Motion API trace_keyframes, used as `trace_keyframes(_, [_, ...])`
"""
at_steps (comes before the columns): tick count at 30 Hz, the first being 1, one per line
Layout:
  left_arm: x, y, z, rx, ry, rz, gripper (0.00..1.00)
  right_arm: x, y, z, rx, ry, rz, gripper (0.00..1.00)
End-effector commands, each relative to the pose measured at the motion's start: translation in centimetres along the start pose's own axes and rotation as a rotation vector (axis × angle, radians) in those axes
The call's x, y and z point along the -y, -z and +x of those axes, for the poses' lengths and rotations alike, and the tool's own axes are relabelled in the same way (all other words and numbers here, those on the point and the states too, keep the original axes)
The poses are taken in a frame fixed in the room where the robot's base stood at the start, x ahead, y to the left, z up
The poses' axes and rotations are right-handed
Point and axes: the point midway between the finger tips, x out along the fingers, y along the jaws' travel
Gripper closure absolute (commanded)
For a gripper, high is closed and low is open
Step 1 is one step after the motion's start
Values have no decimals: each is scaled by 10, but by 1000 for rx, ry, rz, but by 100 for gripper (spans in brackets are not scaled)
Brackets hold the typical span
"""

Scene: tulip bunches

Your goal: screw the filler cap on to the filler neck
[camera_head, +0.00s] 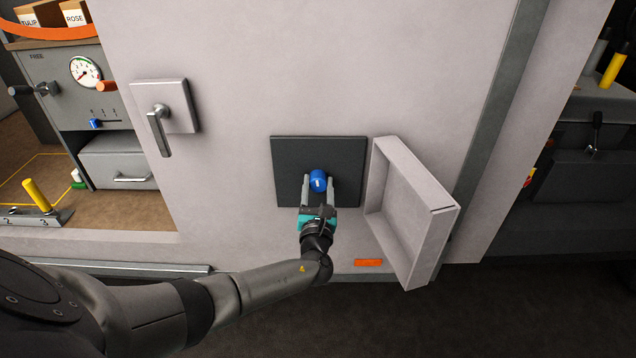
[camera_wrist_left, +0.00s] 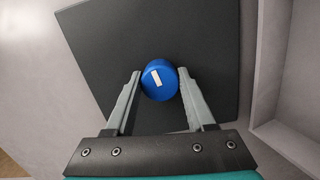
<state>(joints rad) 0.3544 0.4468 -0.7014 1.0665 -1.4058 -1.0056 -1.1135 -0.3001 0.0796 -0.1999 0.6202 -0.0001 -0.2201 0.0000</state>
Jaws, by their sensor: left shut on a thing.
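The blue filler cap (camera_head: 317,181) with a short white mark is in front of the dark square panel (camera_head: 290,152) on the pale wall. My left gripper (camera_head: 318,184) is shut on the cap, one finger on each side. In the left wrist view the cap (camera_wrist_left: 159,80) sits between the fingertips (camera_wrist_left: 160,84), its white mark tilted. The filler neck is hidden behind the cap, so I cannot tell how far the cap sits on it. My right gripper is not in view.
An open pale flap (camera_head: 412,210) stands out just right of the dark panel, close to my left gripper. A lever handle (camera_head: 160,128) is on the wall at the upper left. An orange tag (camera_head: 368,262) is low on the wall. A bench with a gauge (camera_head: 85,71) is at the left.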

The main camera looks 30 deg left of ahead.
Motion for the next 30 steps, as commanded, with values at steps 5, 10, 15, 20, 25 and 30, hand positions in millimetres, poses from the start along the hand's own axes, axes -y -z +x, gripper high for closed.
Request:
trace_keyframes(5, [0, -1, 0, 3, 0, -2, 100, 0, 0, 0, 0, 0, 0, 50])
trace_keyframes(10, [0, -2, 1, 1, 8, 60, 100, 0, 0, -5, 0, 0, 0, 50])
trace_keyframes(15, [0, -3, 1, 1, 29, 226, 100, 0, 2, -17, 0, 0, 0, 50])
trace_keyframes(20, [0, -2, 1, 1, 47, 371, 100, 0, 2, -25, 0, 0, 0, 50])
trace_keyframes(25, [0, -1, 1, 2, 51, 403, 100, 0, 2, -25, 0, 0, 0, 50])
trace_keyframes(30, [1, -2, 1, 2, 64, 500, 100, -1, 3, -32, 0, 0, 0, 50])
